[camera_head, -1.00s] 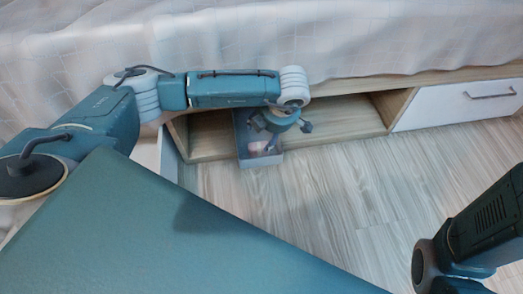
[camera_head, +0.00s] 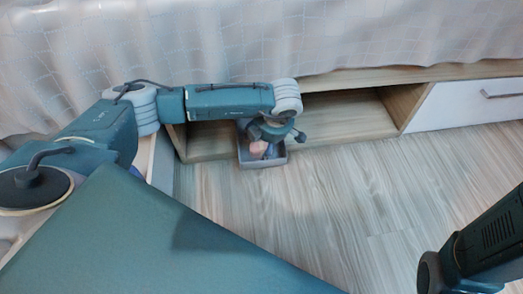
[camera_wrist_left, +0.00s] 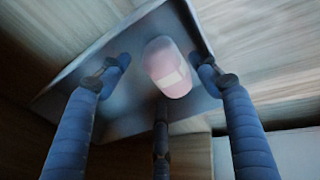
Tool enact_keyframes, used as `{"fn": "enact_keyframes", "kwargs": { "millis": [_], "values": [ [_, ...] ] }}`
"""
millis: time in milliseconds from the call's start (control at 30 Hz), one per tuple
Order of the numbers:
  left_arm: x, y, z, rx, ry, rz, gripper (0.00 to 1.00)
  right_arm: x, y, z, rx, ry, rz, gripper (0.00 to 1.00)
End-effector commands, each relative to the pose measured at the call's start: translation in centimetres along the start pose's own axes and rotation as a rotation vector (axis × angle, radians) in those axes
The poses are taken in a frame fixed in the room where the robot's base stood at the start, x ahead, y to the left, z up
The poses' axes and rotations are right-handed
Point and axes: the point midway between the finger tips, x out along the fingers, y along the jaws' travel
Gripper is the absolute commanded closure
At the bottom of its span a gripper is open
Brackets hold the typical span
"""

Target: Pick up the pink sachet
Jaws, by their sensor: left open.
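The pink sachet (camera_wrist_left: 166,70) has a pale label and lies in a grey open box (camera_wrist_left: 118,128). In the head view the sachet (camera_head: 258,147) shows as a small pink patch inside the box (camera_head: 264,164), partly hidden by my gripper. My left gripper (camera_head: 273,146) is open over the box. In the left wrist view two of its fingers are on either side of the sachet and a third is below it in the picture. I cannot tell whether any finger touches it. My right gripper is out of view; only part of that arm shows at lower right.
The box stands at the front of an open wooden compartment (camera_head: 345,118) under the bed. A white drawer front (camera_head: 465,104) is to its right. A pale bedcover (camera_head: 380,35) hangs above my left arm. The wooden floor (camera_head: 330,190) in front is clear.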

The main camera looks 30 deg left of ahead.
Motion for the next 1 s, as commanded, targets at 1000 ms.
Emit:
{"fn": "enact_keyframes", "kwargs": {
  "millis": [1000],
  "values": [
    [-4.5, 1.4, -0.7, 0.000, 0.000, 0.001, 0.72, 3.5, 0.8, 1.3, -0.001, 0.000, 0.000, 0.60]
  ]
}}
